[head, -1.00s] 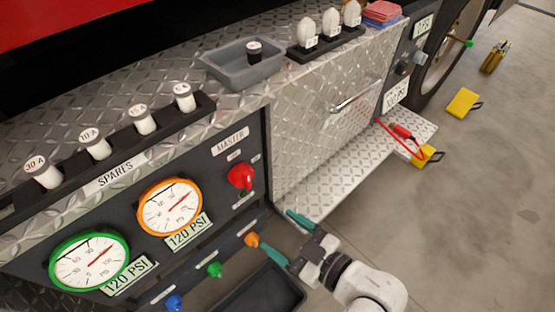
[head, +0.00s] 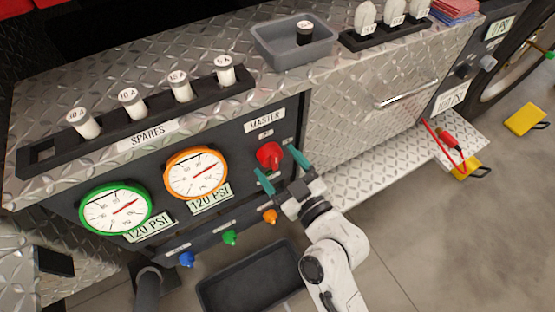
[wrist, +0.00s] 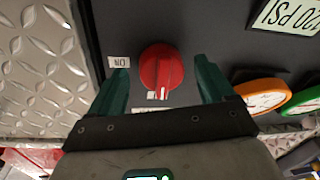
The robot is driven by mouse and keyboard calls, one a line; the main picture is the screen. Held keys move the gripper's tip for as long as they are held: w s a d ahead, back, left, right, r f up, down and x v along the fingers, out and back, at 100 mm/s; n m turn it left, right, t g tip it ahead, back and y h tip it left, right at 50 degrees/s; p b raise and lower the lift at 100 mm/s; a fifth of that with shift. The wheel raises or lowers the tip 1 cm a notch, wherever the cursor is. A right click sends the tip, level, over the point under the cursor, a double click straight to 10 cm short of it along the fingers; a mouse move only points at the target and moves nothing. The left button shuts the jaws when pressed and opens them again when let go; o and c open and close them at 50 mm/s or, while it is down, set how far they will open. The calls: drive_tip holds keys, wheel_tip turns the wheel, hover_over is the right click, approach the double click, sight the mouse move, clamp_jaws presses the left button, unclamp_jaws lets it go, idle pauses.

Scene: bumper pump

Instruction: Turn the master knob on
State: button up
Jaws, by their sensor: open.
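The red master knob (head: 269,155) is on the dark panel under the MASTER label (head: 265,121). It also shows in the wrist view (wrist: 161,70), with a small ON label (wrist: 119,62) to its left and another small label at its lower edge. My gripper (head: 281,165) is open in front of the panel. One teal finger is left of and below the knob, the other to its right in the head view. In the wrist view my gripper (wrist: 167,82) has its fingers on both sides of the knob, with gaps visible. I cannot tell how deep they reach.
An orange-rimmed gauge (head: 195,172) and a green-rimmed gauge (head: 115,209) are left of the knob. Blue (head: 186,259), green (head: 230,237) and orange (head: 270,216) small knobs sit below. A dark tray (head: 250,281) lies under the panel. A drawer handle (head: 407,91) is to the right.

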drive_tip(key=shift+w+a, duration=0.35)
drive_tip(key=shift+w, duration=0.1)
drive_tip(key=c, duration=1.1)
